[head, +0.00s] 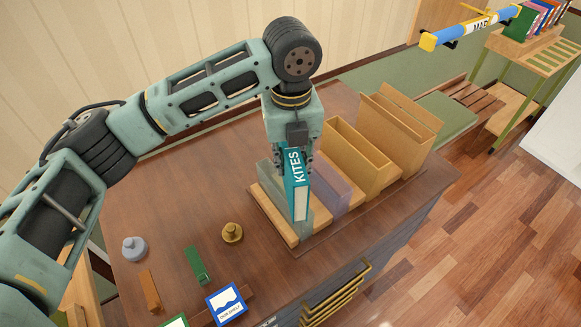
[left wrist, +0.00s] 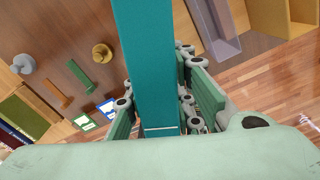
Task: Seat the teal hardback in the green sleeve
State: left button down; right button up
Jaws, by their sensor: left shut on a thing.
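The teal hardback (head: 297,180), lettered KITES, stands upright in the head view. My left gripper (head: 294,158) is above it and shut on its upper part. In the left wrist view the teal hardback (left wrist: 145,60) runs between the two fingers. The grey-green sleeve (head: 269,178) stands on a wooden rack on the desk. The book's lower part is at this sleeve, with its walls showing to the left and below. I cannot tell how deep the book sits in it. The sleeve's mouth is largely hidden by the book. My right gripper is not in view.
A mauve sleeve (head: 332,186) and tan sleeves (head: 358,155) stand close on the right. A brass knob-like piece (head: 232,232), a grey one (head: 134,248), a green block (head: 197,265) and a blue-framed card (head: 227,303) are on the desk. Bare desk lies left of the rack.

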pick_arm(q)
notch_tip(320, 180, down, 2)
jog(key=shift+f+p, duration=0.15)
jog(key=shift+p, duration=0.4)
jog(key=shift+a+f, duration=0.1)
jog(key=shift+f, duration=0.35)
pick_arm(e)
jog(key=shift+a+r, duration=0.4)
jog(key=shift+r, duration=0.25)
pick_arm(q)
jog(key=shift+f, duration=0.2)
jog(key=c, duration=1.5)
grip_release()
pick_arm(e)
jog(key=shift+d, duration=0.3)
